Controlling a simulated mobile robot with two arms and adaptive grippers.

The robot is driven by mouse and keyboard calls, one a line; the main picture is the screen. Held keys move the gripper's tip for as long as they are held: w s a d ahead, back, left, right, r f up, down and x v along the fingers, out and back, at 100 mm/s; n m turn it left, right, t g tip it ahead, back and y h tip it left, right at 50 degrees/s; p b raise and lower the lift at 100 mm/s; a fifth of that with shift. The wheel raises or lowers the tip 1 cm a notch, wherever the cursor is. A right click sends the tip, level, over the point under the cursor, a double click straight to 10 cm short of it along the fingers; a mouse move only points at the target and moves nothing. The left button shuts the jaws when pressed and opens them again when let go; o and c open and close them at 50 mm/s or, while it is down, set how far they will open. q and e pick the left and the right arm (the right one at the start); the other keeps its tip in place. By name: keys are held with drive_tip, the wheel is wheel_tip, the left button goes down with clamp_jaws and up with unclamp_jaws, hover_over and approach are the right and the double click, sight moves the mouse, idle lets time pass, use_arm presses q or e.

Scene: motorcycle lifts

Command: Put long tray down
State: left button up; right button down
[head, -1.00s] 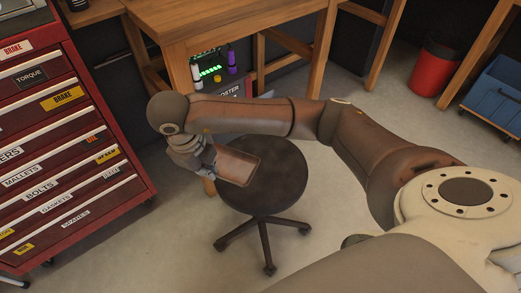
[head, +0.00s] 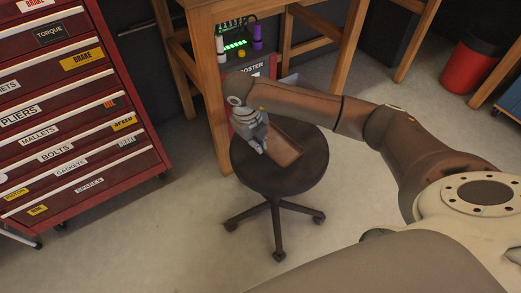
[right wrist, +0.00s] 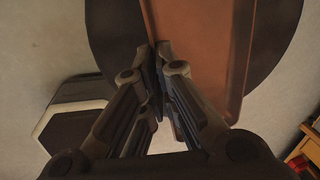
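The long tray (head: 285,146) is a brown, shallow, rimmed tray over the round dark stool seat (head: 285,182). In the right wrist view the tray (right wrist: 205,45) fills the upper middle, with the dark seat (right wrist: 115,35) behind it. My right gripper (head: 262,145) is at the tray's left side. In the right wrist view its fingers (right wrist: 164,52) are close together with the tray's edge between them. I cannot tell whether the tray touches the seat. My left gripper is not in view.
A red drawer cabinet (head: 80,120) stands at the left. A wooden table (head: 208,100) is behind the stool, with a red booster box (head: 250,68) beneath it. A red bin (head: 472,65) is at the back right. The floor around the stool is clear.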

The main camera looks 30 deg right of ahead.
sight(260, 156)
drive_tip(key=shift+w+d+f, duration=0.15)
drive_tip(key=shift+d+f, duration=0.25)
drive_tip(key=shift+f, duration=0.15)
drive_tip(key=shift+w+d+f+b, duration=0.15)
drive_tip(key=shift+f+b, duration=0.1)
drive_tip(key=shift+f, duration=0.7)
drive_tip(key=shift+s+d+f+b, duration=0.15)
drive_tip(key=shift+f+b, duration=0.1)
drive_tip(key=shift+f, duration=0.7)
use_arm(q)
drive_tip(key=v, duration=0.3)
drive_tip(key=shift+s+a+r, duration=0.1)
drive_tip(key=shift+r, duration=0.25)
use_arm(e)
drive_tip(key=shift+w, duration=0.1)
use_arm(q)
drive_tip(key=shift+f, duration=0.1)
use_arm(e)
drive_tip(key=shift+f, duration=0.1)
drive_tip(key=c, duration=1.6)
unclamp_jaws()
drive_tip(key=shift+c, duration=0.2)
